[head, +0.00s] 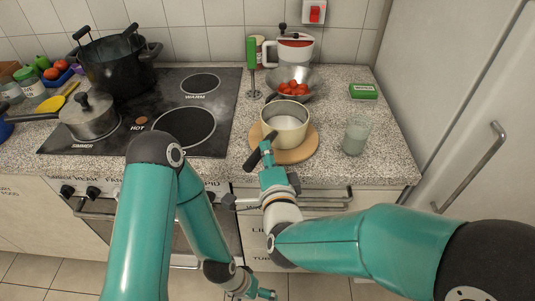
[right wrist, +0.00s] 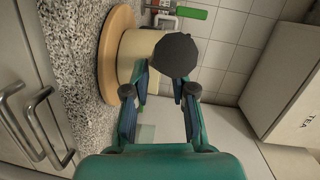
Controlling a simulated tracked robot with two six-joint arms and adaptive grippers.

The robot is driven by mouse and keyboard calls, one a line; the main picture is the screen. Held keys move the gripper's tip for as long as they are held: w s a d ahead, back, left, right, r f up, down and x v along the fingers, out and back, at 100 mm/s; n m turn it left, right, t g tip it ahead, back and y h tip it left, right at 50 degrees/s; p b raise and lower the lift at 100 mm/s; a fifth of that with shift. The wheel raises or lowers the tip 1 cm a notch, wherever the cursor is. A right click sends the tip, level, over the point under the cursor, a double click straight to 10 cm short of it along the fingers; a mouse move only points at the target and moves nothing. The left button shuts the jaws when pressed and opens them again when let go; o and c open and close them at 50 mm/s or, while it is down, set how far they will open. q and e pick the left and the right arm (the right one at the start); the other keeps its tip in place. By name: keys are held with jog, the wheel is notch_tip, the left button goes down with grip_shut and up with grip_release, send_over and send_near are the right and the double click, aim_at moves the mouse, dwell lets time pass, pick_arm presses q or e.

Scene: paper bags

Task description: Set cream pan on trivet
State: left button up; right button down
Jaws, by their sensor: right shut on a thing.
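The cream pan (head: 284,126) is upright over the round wooden trivet (head: 302,154) on the counter. No clear gap shows between pan and trivet in the right wrist view, where the pan (right wrist: 139,47) meets the trivet (right wrist: 113,52). The pan's dark handle (head: 258,151) points toward me. My right gripper (head: 267,164) is shut on this handle; its fingers (right wrist: 160,88) flank the handle in the right wrist view. My left gripper (head: 262,294) hangs low in front of the cabinets, away from the pan; its jaw state is unclear.
A glass (head: 356,135) stands right of the trivet. Behind are a metal bowl of tomatoes (head: 291,84), a green hand blender (head: 252,65) and a white-and-red pot (head: 292,49). A green box (head: 363,91) lies back right. The cooktop (head: 210,110) is at left, with pots.

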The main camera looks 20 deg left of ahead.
jog(key=shift+r, duration=0.2)
jog(key=shift+f, duration=0.15)
jog(key=c, duration=1)
grip_release()
jog(key=shift+f, duration=0.1)
jog(key=shift+o, duration=0.2)
